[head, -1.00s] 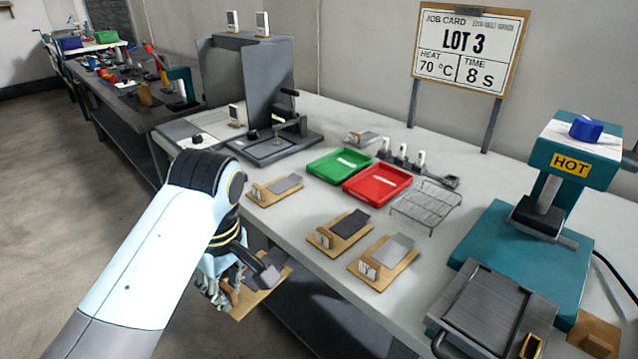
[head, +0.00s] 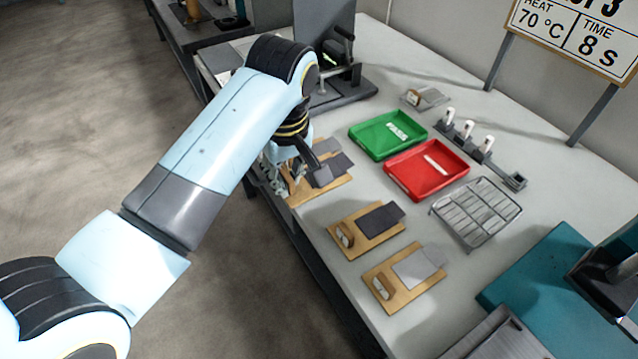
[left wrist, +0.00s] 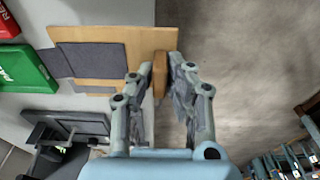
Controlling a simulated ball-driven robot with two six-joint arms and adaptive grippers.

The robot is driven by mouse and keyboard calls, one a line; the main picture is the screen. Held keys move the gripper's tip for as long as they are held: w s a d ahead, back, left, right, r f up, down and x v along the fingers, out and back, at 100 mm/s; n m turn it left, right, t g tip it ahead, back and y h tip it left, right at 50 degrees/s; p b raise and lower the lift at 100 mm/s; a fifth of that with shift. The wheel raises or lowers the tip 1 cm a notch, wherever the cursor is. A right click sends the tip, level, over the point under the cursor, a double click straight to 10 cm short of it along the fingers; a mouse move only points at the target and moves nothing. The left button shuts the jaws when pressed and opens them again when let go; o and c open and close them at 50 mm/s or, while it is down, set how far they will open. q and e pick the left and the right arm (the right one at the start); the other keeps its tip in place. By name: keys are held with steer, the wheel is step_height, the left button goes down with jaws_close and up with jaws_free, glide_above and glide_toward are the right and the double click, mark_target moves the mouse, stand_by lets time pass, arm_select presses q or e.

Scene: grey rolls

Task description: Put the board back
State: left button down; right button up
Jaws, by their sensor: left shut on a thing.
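My left gripper (head: 290,178) is shut on the upright wooden end of a board (head: 312,192), over the left edge of the bench. In the left wrist view the gripper (left wrist: 168,82) pinches this end. The held board (left wrist: 135,42) carries a dark grey plate (left wrist: 92,60). Another board (head: 328,148) lies just beyond it, partly hidden by it and the gripper. The two overlap in view; I cannot tell whether they touch. Two more boards with plates, one dark (head: 362,240) and one light grey (head: 392,290), lie nearer on the bench.
A green tray (head: 372,151) and a red tray (head: 412,190) stand beyond the boards. A wire rack (head: 475,212) is right of them, and a teal press (head: 545,270) at the lower right. A grey stand (head: 345,98) is behind the gripper.

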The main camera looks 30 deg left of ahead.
arm_select(q)
glide_above(314, 200)
step_height(314, 200, down, 3)
steer(key=shift+f, duration=0.2)
step_height(314, 200, down, 4)
steer(key=shift+f+b, duration=0.1)
steer(key=shift+b, duration=0.2)
arm_select(e)
steer(key=shift+w+f, duration=0.35)
steer(key=shift+w, duration=0.1)
arm_select(q)
steer(key=c, duration=1.3)
jaws_free()
arm_select(e)
steer(key=shift+s, duration=0.1)
arm_select(q)
steer(key=r, duration=0.8)
steer(key=d+r+p, duration=0.1)
steer(key=r, duration=0.3)
steer(key=shift+s, duration=0.4)
arm_select(e)
steer(key=shift+r, duration=0.55)
